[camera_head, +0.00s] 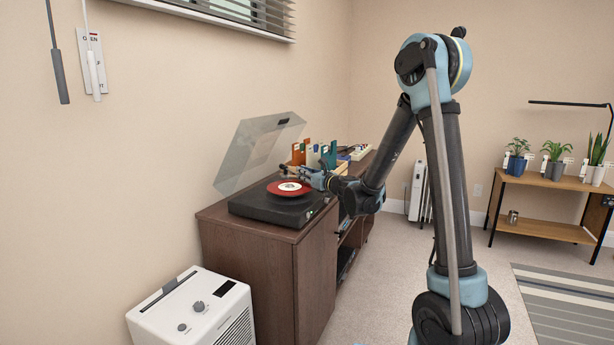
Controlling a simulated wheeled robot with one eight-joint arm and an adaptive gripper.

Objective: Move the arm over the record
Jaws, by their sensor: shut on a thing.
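A red record (288,188) with a pale label lies on the black turntable (267,208), whose clear lid (258,150) stands tilted open. My gripper (298,171) reaches in from the right, low at the far right side of the record. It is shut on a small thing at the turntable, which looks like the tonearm. The tonearm is mostly hidden by my gripper and too small to make out. I cannot tell whether its tip is above the record or beside it.
The turntable stands on a brown wooden cabinet (245,258). Upright coloured items (328,152) stand close behind my gripper. A white appliance (192,308) is at the front left. A shelf table with plants (540,186) stands right.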

